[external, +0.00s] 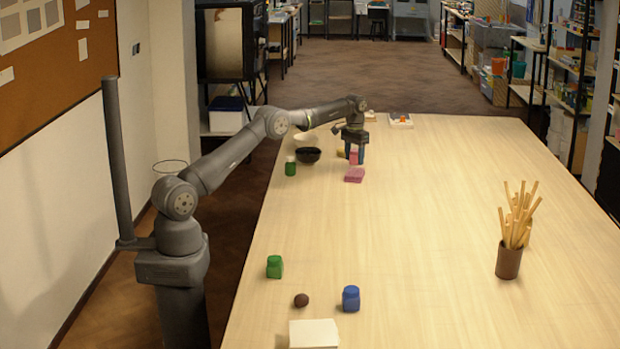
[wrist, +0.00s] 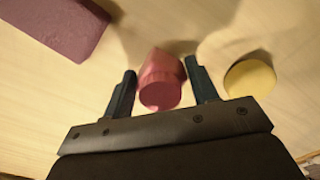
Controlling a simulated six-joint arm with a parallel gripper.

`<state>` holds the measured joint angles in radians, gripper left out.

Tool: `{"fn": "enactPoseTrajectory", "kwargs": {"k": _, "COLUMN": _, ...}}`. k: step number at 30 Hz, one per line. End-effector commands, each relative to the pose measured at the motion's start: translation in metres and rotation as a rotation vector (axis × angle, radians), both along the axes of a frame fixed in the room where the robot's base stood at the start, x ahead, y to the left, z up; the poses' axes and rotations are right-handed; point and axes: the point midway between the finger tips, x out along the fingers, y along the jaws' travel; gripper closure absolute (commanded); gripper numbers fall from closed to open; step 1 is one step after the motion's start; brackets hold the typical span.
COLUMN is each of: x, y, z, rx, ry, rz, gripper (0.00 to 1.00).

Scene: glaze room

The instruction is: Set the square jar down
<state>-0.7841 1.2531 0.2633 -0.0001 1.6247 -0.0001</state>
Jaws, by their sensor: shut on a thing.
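The square jar is pink-red with a round lid. It shows in the wrist view (wrist: 160,82) between the two dark fingers, and in the external view (external: 353,157) under my wrist. My gripper (wrist: 160,88) is shut on it. The jar is at or just above the table (external: 420,230); I cannot tell whether its base touches. A flat pink-mauve block (external: 354,175) lies close by on the near side, and shows at the upper left of the wrist view (wrist: 62,22).
A round yellow thing (wrist: 250,79) is right of the jar in the wrist view. A black bowl (external: 308,155) and a green jar (external: 290,166) stand to the left. A stick-filled brown pot (external: 508,262) is far right. The table's middle is clear.

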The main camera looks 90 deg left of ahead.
Motion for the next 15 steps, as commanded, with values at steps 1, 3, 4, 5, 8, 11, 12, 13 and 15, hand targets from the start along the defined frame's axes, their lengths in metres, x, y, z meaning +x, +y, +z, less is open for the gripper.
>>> {"fn": "enactPoseTrajectory", "kwargs": {"k": 1, "x": 0.0001, "y": 0.0001, "z": 0.0006, "rx": 0.001, "ry": -0.001, "rz": 0.000, "gripper": 0.76}}
{"fn": "enactPoseTrajectory", "kwargs": {"k": 3, "x": 0.0001, "y": 0.0001, "z": 0.0007, "rx": 0.001, "ry": -0.001, "rz": 0.000, "gripper": 0.76}}
{"fn": "enactPoseTrajectory", "kwargs": {"k": 4, "x": 0.0001, "y": 0.0001, "z": 0.0008, "rx": 0.001, "ry": -0.001, "rz": 0.000, "gripper": 0.76}}
{"fn": "enactPoseTrajectory", "kwargs": {"k": 5, "x": 0.0001, "y": 0.0001, "z": 0.0008, "rx": 0.001, "ry": -0.001, "rz": 0.000, "gripper": 0.76}}
{"fn": "enactPoseTrajectory", "kwargs": {"k": 8, "x": 0.0001, "y": 0.0001, "z": 0.0006, "rx": 0.001, "ry": -0.001, "rz": 0.000, "gripper": 0.76}}
{"fn": "enactPoseTrajectory", "kwargs": {"k": 11, "x": 0.0001, "y": 0.0001, "z": -0.0004, "rx": 0.001, "ry": -0.001, "rz": 0.000, "gripper": 0.76}}
{"fn": "enactPoseTrajectory", "kwargs": {"k": 12, "x": 0.0000, "y": 0.0000, "z": -0.0010, "rx": 0.000, "ry": 0.000, "rz": 0.000, "gripper": 0.76}}
{"fn": "enactPoseTrajectory", "kwargs": {"k": 13, "x": 0.0000, "y": 0.0000, "z": -0.0016, "rx": 0.000, "ry": 0.000, "rz": 0.000, "gripper": 0.76}}
{"fn": "enactPoseTrajectory", "kwargs": {"k": 15, "x": -0.0001, "y": -0.0001, "z": -0.0030, "rx": 0.000, "ry": 0.000, "rz": 0.000, "gripper": 0.76}}
